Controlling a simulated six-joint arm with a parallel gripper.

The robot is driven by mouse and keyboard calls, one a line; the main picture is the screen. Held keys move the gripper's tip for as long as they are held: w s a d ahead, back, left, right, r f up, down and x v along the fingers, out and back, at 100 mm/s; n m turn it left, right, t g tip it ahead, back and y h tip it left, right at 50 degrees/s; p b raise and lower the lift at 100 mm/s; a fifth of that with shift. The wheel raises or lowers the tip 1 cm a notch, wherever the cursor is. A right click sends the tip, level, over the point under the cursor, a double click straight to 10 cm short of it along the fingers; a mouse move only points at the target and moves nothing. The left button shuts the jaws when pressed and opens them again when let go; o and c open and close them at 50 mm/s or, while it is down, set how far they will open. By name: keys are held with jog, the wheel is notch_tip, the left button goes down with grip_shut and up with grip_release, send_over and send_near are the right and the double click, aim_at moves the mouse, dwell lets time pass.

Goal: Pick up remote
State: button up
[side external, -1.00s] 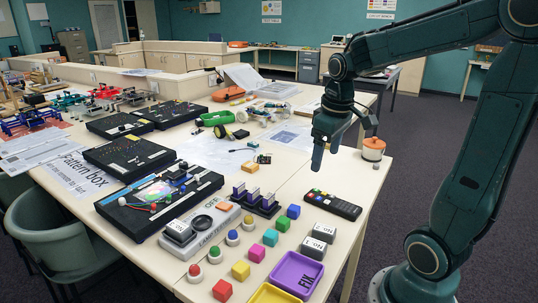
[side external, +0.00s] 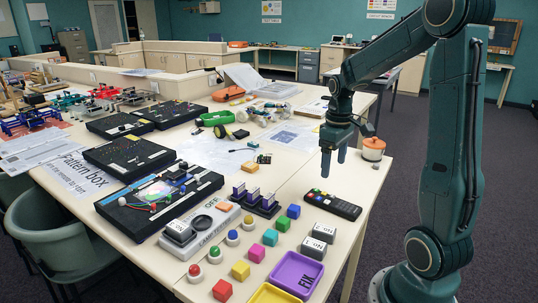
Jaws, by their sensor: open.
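The remote (side external: 333,204) is a dark, flat handset with coloured buttons at one end. It lies on the right part of the table, near the right edge. My gripper (side external: 333,163) hangs above the table with its fingers pointing down, just behind and above the remote. The fingers are apart with nothing between them. They do not appear to touch the remote, which is fully visible.
An orange-lidded jar (side external: 373,149) stands close to the right of my gripper. Bare table (side external: 310,176) surrounds the remote's left end.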

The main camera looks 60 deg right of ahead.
send_over(330, 200)
notch_tip(330, 200, down, 7)
jog(key=shift+w+a+r, duration=0.1)
jog(key=shift+r, duration=0.05)
jog(key=shift+f, duration=2.6)
jog(key=c, duration=1.1)
jog(key=shift+c, duration=0.2)
jog(key=shift+d+r, duration=0.2)
notch_tip(330, 200, up, 20)
jog(key=shift+f, duration=0.15)
